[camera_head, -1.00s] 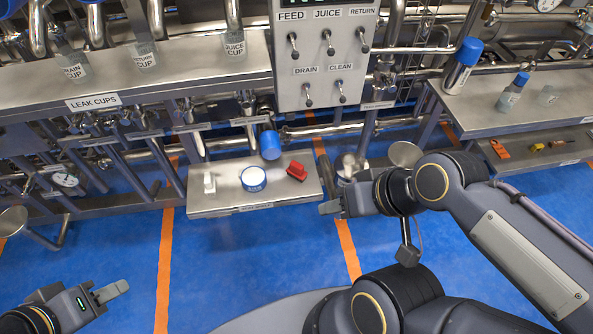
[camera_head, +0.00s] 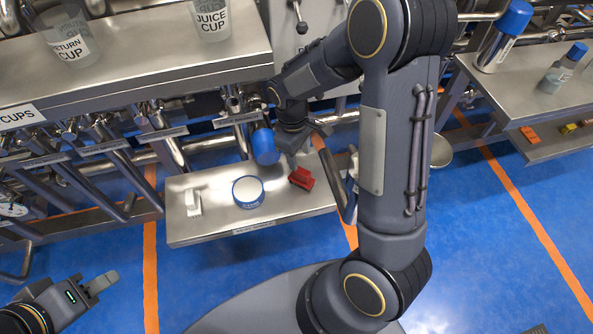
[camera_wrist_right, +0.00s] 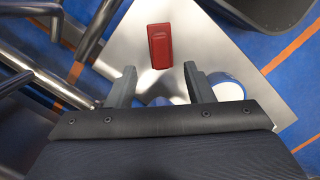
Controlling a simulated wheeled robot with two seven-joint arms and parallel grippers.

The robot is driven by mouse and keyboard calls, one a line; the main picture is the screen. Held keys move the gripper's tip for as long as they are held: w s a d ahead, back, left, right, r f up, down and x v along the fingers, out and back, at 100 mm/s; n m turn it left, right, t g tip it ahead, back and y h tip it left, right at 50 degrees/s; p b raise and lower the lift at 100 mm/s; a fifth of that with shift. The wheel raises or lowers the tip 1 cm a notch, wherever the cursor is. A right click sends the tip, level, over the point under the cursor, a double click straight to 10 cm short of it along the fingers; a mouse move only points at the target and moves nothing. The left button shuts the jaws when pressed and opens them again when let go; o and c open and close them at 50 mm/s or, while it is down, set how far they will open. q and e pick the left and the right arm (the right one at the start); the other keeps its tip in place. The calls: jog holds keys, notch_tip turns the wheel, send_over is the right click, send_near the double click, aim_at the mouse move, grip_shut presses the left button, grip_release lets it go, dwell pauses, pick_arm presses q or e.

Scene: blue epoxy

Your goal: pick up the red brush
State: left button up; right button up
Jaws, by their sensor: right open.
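The red brush (camera_head: 301,178) lies on the small low steel shelf (camera_head: 215,229), near its right end, and is not held. In the right wrist view the red brush (camera_wrist_right: 160,46) lies just beyond the fingertips, roughly centred between them. My right gripper (camera_head: 298,150) is above the shelf behind the brush, partly hidden by its own arm. The right wrist view shows its two fingers (camera_wrist_right: 159,72) apart with nothing between them. My left gripper (camera_head: 100,286) is low at the left, far from the brush; its finger gap is unclear.
On the shelf, a round blue and white tub (camera_head: 248,191) stands left of the brush, a white brush (camera_head: 193,203) further left. A blue cylinder (camera_head: 265,146) is behind the tub. An upper bench (camera_head: 150,62) with cups overhangs at the left. Open blue floor lies in front.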

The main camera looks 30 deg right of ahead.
aim_at(301, 170)
jog(key=shift+w+f, duration=0.35)
jog(key=shift+f, duration=0.15)
jog(key=f, duration=0.2)
jog(key=s+f+b, duration=0.1)
jog(key=f, duration=0.4)
jog(key=shift+s+d+f, duration=0.1)
jog(key=shift+s+d, duration=0.1)
jog(key=shift+s, duration=0.1)
grip_shut()
